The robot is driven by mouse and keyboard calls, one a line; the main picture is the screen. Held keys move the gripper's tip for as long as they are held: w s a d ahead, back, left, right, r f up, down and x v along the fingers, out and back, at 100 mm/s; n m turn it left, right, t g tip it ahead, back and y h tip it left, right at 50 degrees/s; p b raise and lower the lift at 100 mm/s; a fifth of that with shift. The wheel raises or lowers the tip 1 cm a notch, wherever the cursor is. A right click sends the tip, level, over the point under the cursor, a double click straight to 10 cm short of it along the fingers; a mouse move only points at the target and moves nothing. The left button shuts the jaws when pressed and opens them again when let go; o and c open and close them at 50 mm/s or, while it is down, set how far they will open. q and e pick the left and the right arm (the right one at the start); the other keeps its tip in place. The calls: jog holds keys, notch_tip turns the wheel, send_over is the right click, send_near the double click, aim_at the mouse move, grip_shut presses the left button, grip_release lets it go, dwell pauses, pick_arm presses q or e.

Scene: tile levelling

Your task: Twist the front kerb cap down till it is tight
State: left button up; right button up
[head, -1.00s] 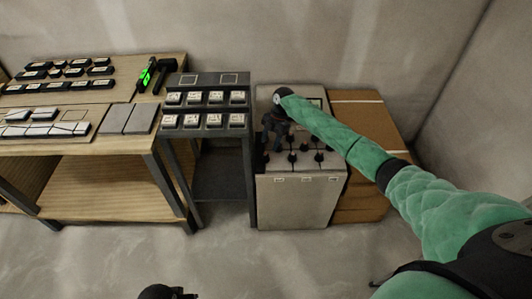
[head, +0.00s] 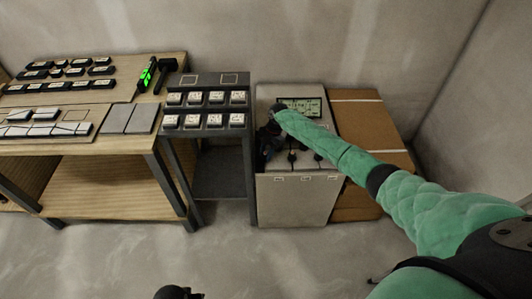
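Black caps on short stems stand on the top of a pale grey cabinet; two near its front edge show, a left one (head: 292,157) and a right one (head: 318,157). I cannot tell which cap is the front kerb cap. My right gripper (head: 264,157) points down over the left part of the cabinet top, left of these two caps. It is dark and small, and its fingertips blend with whatever is under them, so I cannot tell whether it is open or holds a cap. My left gripper is not clearly visible.
The cabinet (head: 298,205) has a marked panel (head: 305,105) at its back. Cardboard boxes (head: 372,130) stand to its right. A dark rack (head: 212,80) with several labelled blocks stands to its left. A wooden bench (head: 90,185) with tiles, a green-lit tool (head: 147,75) and a mallet (head: 167,72) is further left.

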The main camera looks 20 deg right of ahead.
jog(key=c, duration=0.4)
